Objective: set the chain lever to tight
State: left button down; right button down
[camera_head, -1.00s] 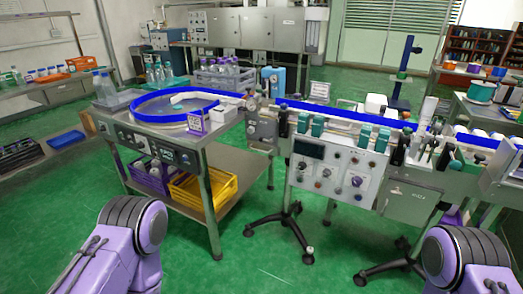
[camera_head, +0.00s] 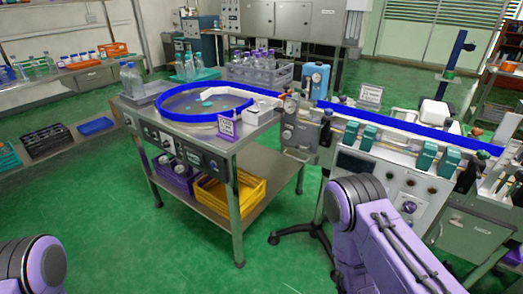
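The machine is a conveyor line with a blue-railed belt (camera_head: 405,132) running from a round turntable (camera_head: 205,104) to the right. I cannot make out a lever marked as the chain lever. A white control panel with knobs (camera_head: 408,188) is below the belt, partly covered by my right arm. Only purple links of my arms show; neither gripper is in view.
The turntable's steel table holds a yellow crate (camera_head: 225,197) and a purple crate (camera_head: 176,177) on its lower shelf. A black stand foot (camera_head: 300,232) is on the floor beside my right arm. Green floor (camera_head: 110,215) is clear at the left front.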

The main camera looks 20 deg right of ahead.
aim_at(297, 145)
jog(key=u, duration=0.1)
jog(key=i, duration=0.65)
jog(key=z, duration=0.75)
jog(key=i, duration=0.4)
jog(key=z, duration=0.45)
